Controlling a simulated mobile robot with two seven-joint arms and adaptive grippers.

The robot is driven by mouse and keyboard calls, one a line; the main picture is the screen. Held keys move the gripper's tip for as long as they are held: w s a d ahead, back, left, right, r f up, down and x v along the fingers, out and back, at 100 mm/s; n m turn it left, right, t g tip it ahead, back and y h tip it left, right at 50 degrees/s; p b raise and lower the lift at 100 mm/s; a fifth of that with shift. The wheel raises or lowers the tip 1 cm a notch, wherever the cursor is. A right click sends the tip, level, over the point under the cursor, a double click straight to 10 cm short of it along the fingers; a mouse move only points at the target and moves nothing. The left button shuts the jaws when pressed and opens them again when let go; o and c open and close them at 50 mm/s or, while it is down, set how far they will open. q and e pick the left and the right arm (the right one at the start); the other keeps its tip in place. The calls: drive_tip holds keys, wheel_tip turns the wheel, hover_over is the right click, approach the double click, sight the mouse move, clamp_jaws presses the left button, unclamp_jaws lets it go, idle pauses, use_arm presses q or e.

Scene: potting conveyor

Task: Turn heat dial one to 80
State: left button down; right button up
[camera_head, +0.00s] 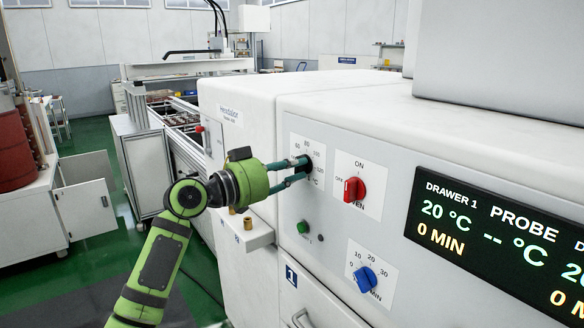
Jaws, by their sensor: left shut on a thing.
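The heat dial (309,166) is a dark knob on a white scale plate on the oven's front, with 60, 80 and higher numbers and °C printed around it. My left gripper (302,170) comes in from the left with its teal fingers shut on this knob. The fingers hide much of the knob, so I cannot tell where its pointer stands. The display (495,240) reads DRAWER 1, 20 °C and 0 MIN, with PROBE at -- °C. My right gripper is not in view.
A red oven switch (354,190) sits close right of the dial. A blue minute knob (365,279) is lower right and a green button (302,227) is below. A small ledge with brass pieces (247,222) lies under my left wrist. An open-doored cabinet (84,196) stands at left.

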use_arm(q)
drive_tip(key=shift+f+n, duration=0.1)
drive_tip(key=shift+n, duration=0.4)
drive_tip(key=c, duration=1.1)
unclamp_jaws()
drive_tip(key=v, duration=1.2)
